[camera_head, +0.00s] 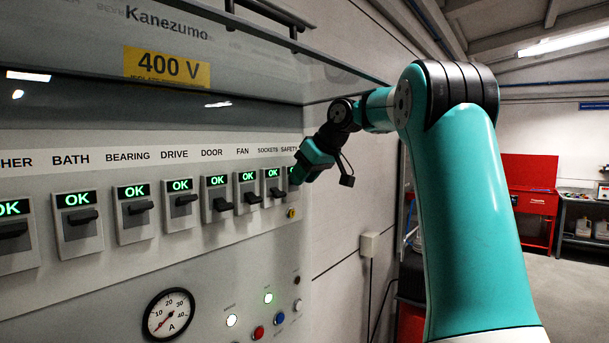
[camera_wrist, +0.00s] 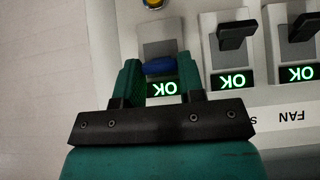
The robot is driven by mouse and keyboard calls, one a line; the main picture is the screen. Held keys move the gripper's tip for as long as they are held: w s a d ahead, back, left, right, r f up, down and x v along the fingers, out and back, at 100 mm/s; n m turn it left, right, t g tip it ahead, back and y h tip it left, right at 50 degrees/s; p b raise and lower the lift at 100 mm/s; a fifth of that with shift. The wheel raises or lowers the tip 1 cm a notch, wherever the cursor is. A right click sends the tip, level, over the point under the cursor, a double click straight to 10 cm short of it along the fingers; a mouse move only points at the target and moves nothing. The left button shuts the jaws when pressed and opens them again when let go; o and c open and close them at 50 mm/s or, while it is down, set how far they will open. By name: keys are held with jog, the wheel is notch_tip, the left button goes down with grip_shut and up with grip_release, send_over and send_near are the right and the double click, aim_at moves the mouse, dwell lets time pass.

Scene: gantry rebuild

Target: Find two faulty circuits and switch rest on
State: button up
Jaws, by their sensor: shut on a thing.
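The panel carries a row of breakers: BATH (camera_head: 77,225), BEARING (camera_head: 134,213), DRIVE (camera_head: 180,206), DOOR (camera_head: 217,199), FAN (camera_head: 247,191) and SOCKETS (camera_head: 272,187), with one cut off at the left edge. Each has a dark lever and a green OK display. My gripper (camera_head: 299,173) is at the last breaker, under the label SAFETY, and mostly hides it. In the wrist view, upside down, my gripper (camera_wrist: 160,72) is shut on the blue lever (camera_wrist: 158,66) of that breaker. Its display (camera_wrist: 163,88) reads OK. The SOCKETS lever (camera_wrist: 237,31) is beside it, apart from the fingers.
A raised glass cover (camera_head: 270,60) hangs above the breakers. Below are an ammeter (camera_head: 169,314) with its needle near the low end, a red button (camera_head: 258,332) and lit lamps. A yellow-ringed knob (camera_head: 292,213) sits under the last breaker. Bare wall lies right of the panel.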

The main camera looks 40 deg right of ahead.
jog(key=o, duration=0.9)
jog(key=shift+o, duration=0.2)
jog(key=shift+s+r, duration=0.1)
jog(key=s+d+b, duration=0.1)
jog(key=s+b, duration=0.2)
jog(key=s, duration=0.9)
jog(key=shift+s+d+r+b, duration=0.25)
jog(key=shift+d+r+b, duration=0.15)
